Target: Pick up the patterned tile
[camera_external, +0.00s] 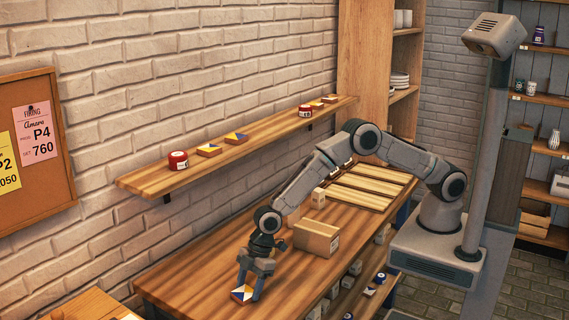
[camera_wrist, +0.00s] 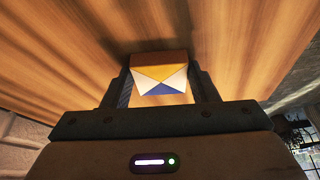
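The patterned tile (camera_external: 242,293), with yellow, white and blue triangles on its face, is at the near end of the wooden workbench. My gripper (camera_external: 251,287) points down at it, with a finger on either side. In the wrist view the tile (camera_wrist: 160,79) fills nearly all the space between my fingers (camera_wrist: 161,88). Its edges look flush with the fingertips. I cannot tell whether the fingers press on it or stand just clear, or whether it rests on the wood.
On the workbench (camera_external: 195,275), a cardboard box (camera_external: 316,238) stands behind my gripper, with slatted trays (camera_external: 370,187) farther back. The wall shelf (camera_external: 150,181) holds a red round jar (camera_external: 178,160) and other tiles (camera_external: 236,138). The bench top left of my gripper is clear.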

